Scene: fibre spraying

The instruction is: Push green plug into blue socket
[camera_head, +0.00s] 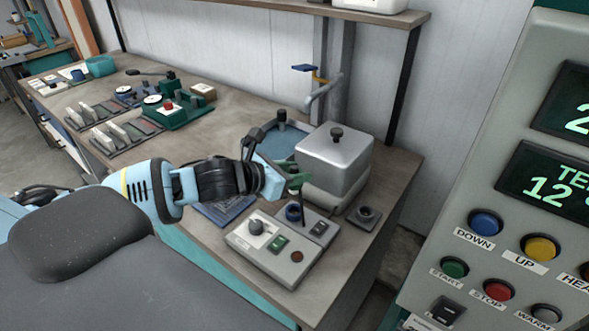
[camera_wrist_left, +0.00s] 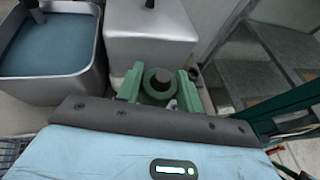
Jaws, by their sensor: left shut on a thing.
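My left gripper (camera_head: 297,182) is above the control box, its green fingers shut on the green plug. In the left wrist view the gripper (camera_wrist_left: 160,88) has the green plug (camera_wrist_left: 158,81) between its fingers; it shows as a green ring with a dark centre. The blue socket (camera_head: 292,213) is a blue ring with a dark middle on top of the control box (camera_head: 268,262), just below the gripper. A thin dark piece shows between the gripper and the socket; I cannot tell whether it touches the socket. The wrist view does not show the socket. My right gripper is not in view.
A grey lidded metal box (camera_head: 335,160) stands close behind the gripper, with a water-filled basin (camera_head: 275,142) beside it. The control box also has a black knob (camera_head: 256,227) and a green switch (camera_head: 278,243). A large button panel (camera_head: 510,215) stands at right.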

